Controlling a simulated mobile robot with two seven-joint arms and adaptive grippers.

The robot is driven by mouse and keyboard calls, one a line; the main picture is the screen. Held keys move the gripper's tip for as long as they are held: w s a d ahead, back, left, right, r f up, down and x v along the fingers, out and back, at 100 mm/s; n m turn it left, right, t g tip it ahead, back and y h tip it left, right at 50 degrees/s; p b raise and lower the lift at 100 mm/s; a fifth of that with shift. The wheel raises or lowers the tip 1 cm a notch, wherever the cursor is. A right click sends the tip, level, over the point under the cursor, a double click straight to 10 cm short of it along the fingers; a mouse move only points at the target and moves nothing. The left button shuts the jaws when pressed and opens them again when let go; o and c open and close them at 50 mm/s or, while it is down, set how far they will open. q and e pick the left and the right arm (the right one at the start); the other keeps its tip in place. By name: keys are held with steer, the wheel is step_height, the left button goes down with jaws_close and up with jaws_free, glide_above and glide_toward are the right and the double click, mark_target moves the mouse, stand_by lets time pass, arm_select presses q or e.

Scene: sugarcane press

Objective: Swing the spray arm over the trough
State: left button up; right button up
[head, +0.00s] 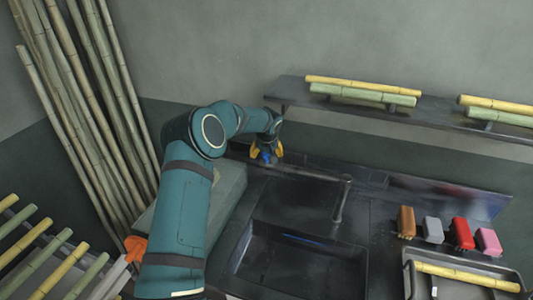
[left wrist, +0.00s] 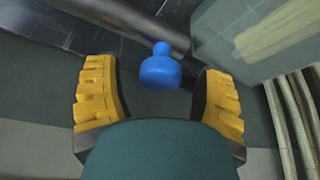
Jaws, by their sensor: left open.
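The spray arm (head: 318,175) is a dark metal bar on an upright post at the back of the counter. It reaches left from the post, behind the trough (head: 290,268), a dark sunken basin. A blue knob (left wrist: 160,68) sits at its left end. My left gripper (head: 266,153) is at that end, with the knob showing between its yellow fingers. In the left wrist view the fingers (left wrist: 158,90) stand open on both sides of the knob, with gaps to it. The bar (left wrist: 125,14) runs just beyond. My right gripper is out of view.
Brown, grey, red (head: 462,234) and pink blocks stand right of the trough, behind a tray (head: 408,268) with a yellow cane. A wall shelf (head: 440,112) with canes hangs above. A grey-green box (head: 229,190) is beside my left arm. Tall canes (head: 80,90) lean at left.

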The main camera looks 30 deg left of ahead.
arm_select(q)
jaws_close()
